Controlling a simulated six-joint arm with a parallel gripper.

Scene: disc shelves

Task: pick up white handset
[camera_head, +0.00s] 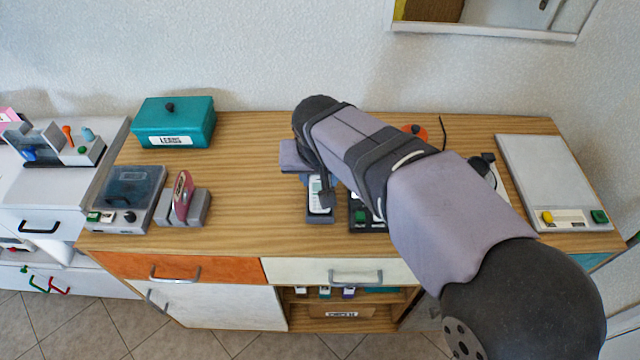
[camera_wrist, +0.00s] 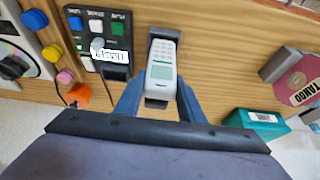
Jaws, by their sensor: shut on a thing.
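The white handset (camera_head: 318,195) stands in its dark cradle (camera_head: 320,217) near the front middle of the wooden counter. In the wrist view the handset (camera_wrist: 161,68) shows its keypad and a greenish screen, with the cradle (camera_wrist: 156,104) around and beneath it. My gripper (camera_wrist: 160,95) has its two blue-grey fingers on either side of the handset, shut on it. In the head view my arm comes from the lower right and partly hides the handset and gripper (camera_head: 322,190).
A black button panel (camera_wrist: 100,38) stands right beside the handset. A teal box (camera_head: 173,122) sits at the back left. A pink disc (camera_head: 182,195) in a grey stand and a clear-lidded device (camera_head: 128,195) are at the left. A white scale-like device (camera_head: 550,175) is at the right.

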